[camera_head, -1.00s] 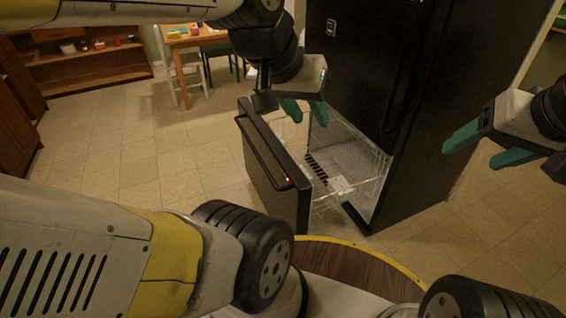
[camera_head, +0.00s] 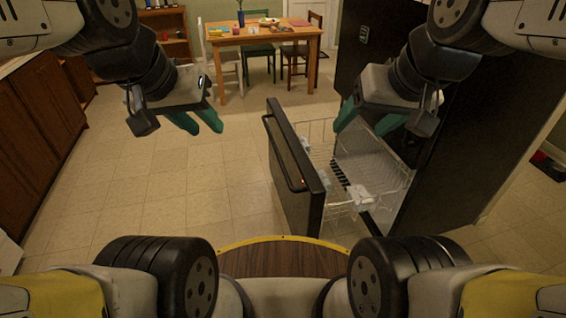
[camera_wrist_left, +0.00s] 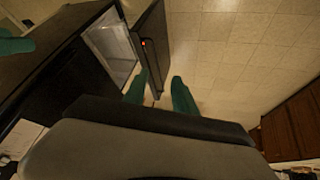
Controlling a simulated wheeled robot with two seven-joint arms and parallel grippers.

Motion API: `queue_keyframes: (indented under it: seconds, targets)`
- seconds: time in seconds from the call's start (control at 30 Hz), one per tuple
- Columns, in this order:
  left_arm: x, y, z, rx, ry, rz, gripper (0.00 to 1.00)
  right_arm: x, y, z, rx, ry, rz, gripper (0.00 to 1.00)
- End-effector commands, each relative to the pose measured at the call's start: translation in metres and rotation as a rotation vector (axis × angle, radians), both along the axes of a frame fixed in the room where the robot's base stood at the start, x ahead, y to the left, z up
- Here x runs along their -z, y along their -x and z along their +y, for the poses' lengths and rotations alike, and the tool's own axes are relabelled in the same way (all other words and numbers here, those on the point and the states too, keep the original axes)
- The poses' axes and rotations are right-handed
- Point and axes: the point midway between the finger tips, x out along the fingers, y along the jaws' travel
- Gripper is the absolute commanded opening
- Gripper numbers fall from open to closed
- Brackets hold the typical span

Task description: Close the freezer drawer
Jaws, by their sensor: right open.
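The freezer drawer (camera_head: 292,170) is pulled out from the black fridge (camera_head: 462,150). Its black front panel has a handle bar and a small red light, and its wire basket (camera_head: 362,190) shows behind the panel. In the left wrist view the drawer front (camera_wrist_left: 151,45) is also out. My left gripper (camera_head: 208,126) is open and empty, to the left of the drawer front and apart from it in the head view; its teal fingers (camera_wrist_left: 158,92) are spread in the wrist view. My right gripper (camera_head: 358,125) is open and appears over the basket; I cannot tell its exact height.
A wooden table (camera_head: 262,34) with chairs stands at the back. Brown cabinets (camera_head: 38,120) line the left side. The tiled floor (camera_head: 170,185) left of the drawer is clear.

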Motion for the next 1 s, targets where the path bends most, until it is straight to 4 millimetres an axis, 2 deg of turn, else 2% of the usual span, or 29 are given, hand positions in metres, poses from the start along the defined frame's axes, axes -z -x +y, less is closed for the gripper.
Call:
queue_keyframes:
  seconds: [0.03,0.13,0.17,0.27,0.47,0.6,0.77,0.9,1.0]
  targets:
    - [0.0,-0.001,0.0,0.0,-0.001,0.001,0.21,0.0,0.0,0.0,0.0,0.0,0.0,0.65]
    - [0.002,-0.013,-0.001,-0.001,-0.005,0.005,0.01,0.0,0.0,0.0,0.0,0.0,0.0,0.65]
    - [0.003,-0.02,-0.002,-0.002,-0.008,0.009,0.0,0.0,0.0,0.0,0.0,0.0,0.0,0.65]
    - [0.01,-0.051,-0.007,0.0,-0.018,0.018,0.0,0.0,0.0,0.0,0.0,0.0,0.0,0.65]
    - [0.044,-0.134,-0.022,0.008,-0.021,0.029,0.0,0.0,0.0,0.0,0.0,0.0,0.0,0.65]
    - [0.083,-0.187,-0.036,0.014,-0.004,0.037,0.0,0.0,0.0,0.0,0.0,0.0,0.0,0.65]
    - [0.141,-0.24,-0.053,0.014,0.033,0.047,0.0,0.0,0.0,0.0,0.0,0.0,0.0,0.65]
    - [0.201,-0.277,-0.069,0.005,0.083,0.056,0.0,0.0,0.0,0.0,0.0,0.0,0.0,0.65]
    - [0.248,-0.297,-0.082,-0.011,0.124,0.062,0.0,0.0,0.0,0.0,0.0,0.0,0.0,0.65]
